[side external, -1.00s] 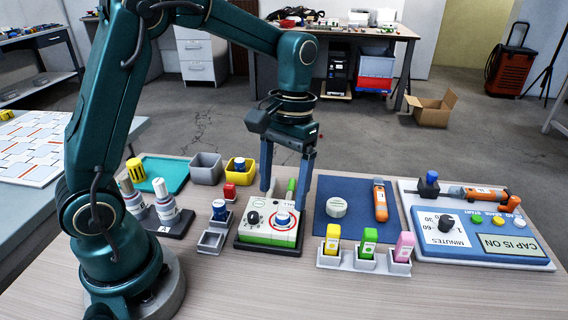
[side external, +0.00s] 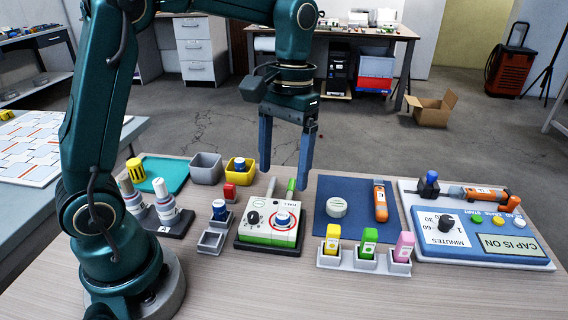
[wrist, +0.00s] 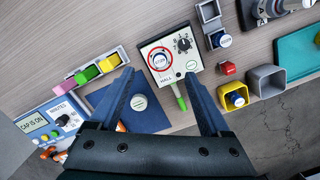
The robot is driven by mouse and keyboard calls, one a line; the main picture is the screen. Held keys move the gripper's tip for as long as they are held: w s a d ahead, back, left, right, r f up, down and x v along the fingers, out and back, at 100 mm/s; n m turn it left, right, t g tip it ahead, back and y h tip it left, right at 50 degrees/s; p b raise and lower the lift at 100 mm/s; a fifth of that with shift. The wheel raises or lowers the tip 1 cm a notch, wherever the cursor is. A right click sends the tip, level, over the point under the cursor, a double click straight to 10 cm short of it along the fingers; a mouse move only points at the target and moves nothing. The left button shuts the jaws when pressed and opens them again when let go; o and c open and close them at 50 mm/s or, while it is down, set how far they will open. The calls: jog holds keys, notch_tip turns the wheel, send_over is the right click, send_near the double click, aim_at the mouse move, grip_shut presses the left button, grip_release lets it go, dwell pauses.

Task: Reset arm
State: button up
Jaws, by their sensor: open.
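My gripper (side external: 284,178) is open and empty, its two blue fingers pointing down in the air above the table, behind and above the white-and-green meter box. The meter box (side external: 270,226) has a black knob and a round blue-and-white piece (side external: 283,219) on its top. In the wrist view, the meter box (wrist: 172,58) shows beyond the fingertips, with a red ring around the round piece. A green-handled probe (wrist: 179,97) sticks out of the box between the fingers. Nothing is between the fingertips.
A blue mat (side external: 352,188) with a white disc and an orange tool lies right of the box. A rack of yellow, green and pink blocks (side external: 364,259) stands in front. A timer panel (side external: 478,240) is at right; grey and yellow bins (side external: 205,168) stand at the back left.

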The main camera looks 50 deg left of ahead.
jog(key=s+r+t, duration=0.4)
jog(key=s+r, duration=0.1)
jog(key=s, duration=0.1)
jog(key=shift+s+d+f+m+t, duration=0.2)
jog(key=shift+s+f+m+t, duration=0.65)
jog(key=shift+s, duration=0.3)
jog(key=shift+s+d+f+m+t, duration=0.15)
jog(key=shift+s+f+m+t, duration=0.5)
jog(key=shift+s+f, duration=0.4)
